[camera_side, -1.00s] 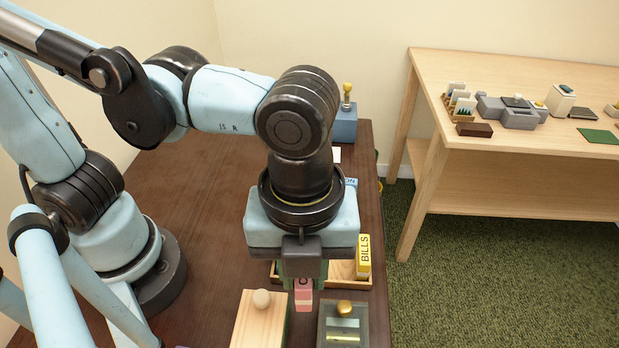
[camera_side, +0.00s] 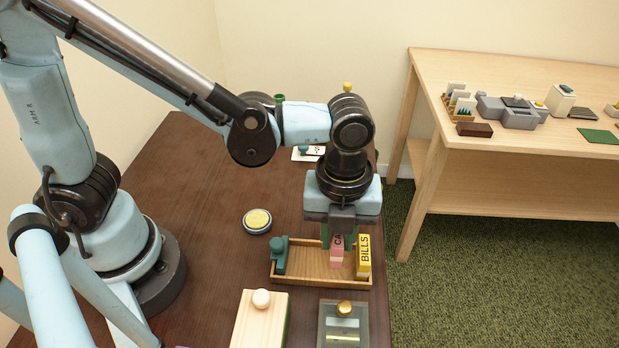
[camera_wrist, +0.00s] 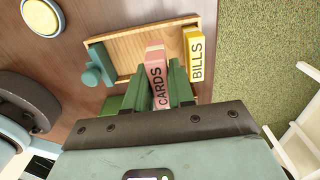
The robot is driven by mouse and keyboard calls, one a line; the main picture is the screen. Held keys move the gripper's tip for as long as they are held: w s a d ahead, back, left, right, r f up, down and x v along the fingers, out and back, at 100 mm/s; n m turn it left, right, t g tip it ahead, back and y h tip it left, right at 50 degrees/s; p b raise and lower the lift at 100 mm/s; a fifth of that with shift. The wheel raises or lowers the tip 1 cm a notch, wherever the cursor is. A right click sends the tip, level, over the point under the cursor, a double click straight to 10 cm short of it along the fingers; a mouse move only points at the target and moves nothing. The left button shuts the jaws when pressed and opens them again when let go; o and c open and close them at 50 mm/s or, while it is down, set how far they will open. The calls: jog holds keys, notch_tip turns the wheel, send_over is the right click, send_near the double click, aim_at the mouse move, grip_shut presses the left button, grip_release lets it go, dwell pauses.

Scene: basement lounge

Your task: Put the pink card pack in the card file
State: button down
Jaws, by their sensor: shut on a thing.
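The pink card pack (camera_side: 337,255), lettered CARDS, is upright between the green fingers of my gripper (camera_side: 337,236), which are shut on it. In the wrist view the pink pack (camera_wrist: 157,75) shows between the fingers (camera_wrist: 159,88). The card file (camera_side: 315,280) is a shallow wooden tray near the table's right edge. The pack's lower end is over or inside the file, just left of the yellow BILLS pack (camera_side: 364,258). I cannot tell whether it touches the floor of the file. A teal block with a knob (camera_side: 280,254) stands at the file's left end.
A pale wooden box with a white knob (camera_side: 260,320) and a grey box with a gold knob (camera_side: 343,325) stand in front of the file. A round yellow-topped tin (camera_side: 257,221) lies behind left. The left middle of the dark table (camera_side: 190,200) is clear.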

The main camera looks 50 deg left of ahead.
aim_at(336, 249)
jog(key=shift+f, duration=1.75)
jog(key=shift+f, duration=0.15)
jog(key=c, duration=1.2)
grip_release()
jog(key=shift+c, duration=0.2)
